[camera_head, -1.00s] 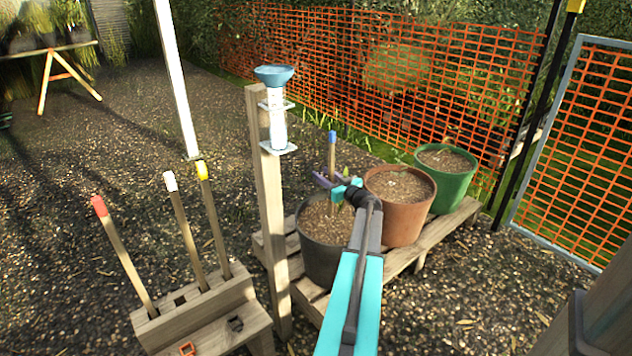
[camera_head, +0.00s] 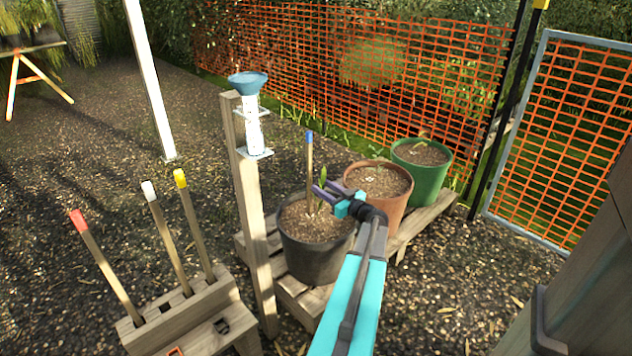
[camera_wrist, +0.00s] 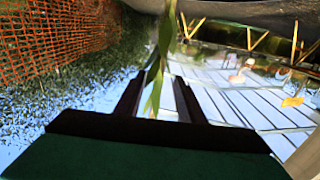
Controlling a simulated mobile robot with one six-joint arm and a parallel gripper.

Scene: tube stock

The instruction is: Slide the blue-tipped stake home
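The blue-tipped stake (camera_head: 309,165) stands upright in the soil of the black pot (camera_head: 315,262), next to a small green-leaved plant (camera_head: 324,180). My gripper (camera_head: 327,188) is just right of the stake, above the pot, with its purple fingers spread. In the wrist view, the two dark fingers (camera_wrist: 158,98) are apart, with green leaves (camera_wrist: 155,90) showing between or beyond them. The stake is not clearly visible in the wrist view. The stake's lower end is hidden in the soil.
A wooden block (camera_head: 185,312) at lower left holds red-, white- and yellow-tipped stakes. A post (camera_head: 250,220) with a rain gauge (camera_head: 251,125) stands close left of the black pot. Terracotta (camera_head: 388,203) and green (camera_head: 422,178) pots stand behind it on a wooden pallet (camera_head: 420,222).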

